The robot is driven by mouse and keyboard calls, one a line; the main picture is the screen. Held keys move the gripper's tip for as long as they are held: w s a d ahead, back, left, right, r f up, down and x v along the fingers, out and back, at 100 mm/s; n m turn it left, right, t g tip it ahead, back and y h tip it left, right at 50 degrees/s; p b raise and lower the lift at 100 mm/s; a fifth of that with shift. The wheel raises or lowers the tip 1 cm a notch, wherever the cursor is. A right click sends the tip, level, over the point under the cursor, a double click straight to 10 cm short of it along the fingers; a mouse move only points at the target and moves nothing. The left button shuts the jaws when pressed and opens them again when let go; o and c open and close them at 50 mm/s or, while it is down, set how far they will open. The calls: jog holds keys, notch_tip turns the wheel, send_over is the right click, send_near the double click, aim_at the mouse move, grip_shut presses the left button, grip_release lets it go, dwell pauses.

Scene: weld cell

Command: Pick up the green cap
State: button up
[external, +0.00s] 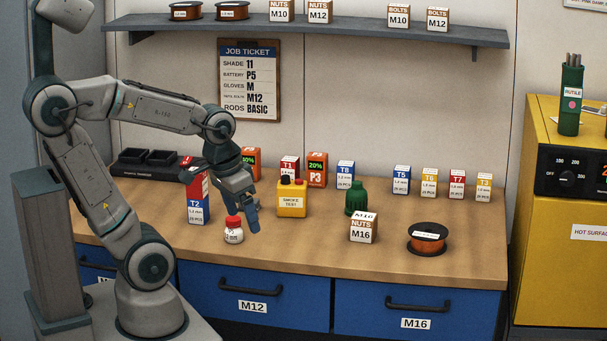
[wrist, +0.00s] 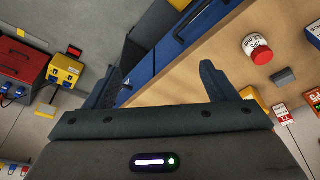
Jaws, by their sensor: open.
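The green cap (external: 356,199) stands on the workbench in the external view, a dark green piece with a narrower top. Its lower part is partly hidden behind the white and brown M16 nuts box (external: 363,228). My gripper (external: 250,222) is over the bench to the left of the cap, pointing down beside the red-lidded white bottle and apart from the cap. In the wrist view my gripper (wrist: 160,85) shows two fingers spread wide with nothing between them. I do not see the green cap in the wrist view.
A yellow smoke test box (external: 291,199) stands between my gripper and the cap. The red-lidded bottle (external: 233,230) and T2 box (external: 198,197) are close to my gripper. A wire spool (external: 428,238) lies right of the M16 box. Several small boxes line the back.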

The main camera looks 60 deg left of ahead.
jog(key=w+a+r+m+g+p, duration=0.1)
jog(key=w+r+m, duration=0.1)
jog(key=w+r, duration=0.35)
jog(key=w+a+r+m, duration=0.2)
jog(key=w+m, duration=0.1)
jog(key=w, duration=0.6)
jog(key=m+g+h+p, duration=0.2)
jog(key=m+p, duration=0.1)
jog(key=m, duration=0.9)
send_over(356, 182)
jog(key=a, duration=0.1)
notch_tip(356, 182, down, 8)
jog(key=f, duration=0.5)
jog(key=d+f, duration=0.1)
jog(key=f, duration=0.2)
jog(key=shift+w+f, duration=0.1)
jog(key=shift+f, duration=0.05)
jog(key=shift+d+f+p, duration=0.15)
jog(key=shift+f+p, duration=0.4)
jog(key=shift+f, duration=0.8)
jog(key=shift+d+f+p, duration=0.1)
jog(key=shift+f+p, duration=0.45)
jog(key=shift+f, duration=0.75)
jog(key=c, duration=1.1)
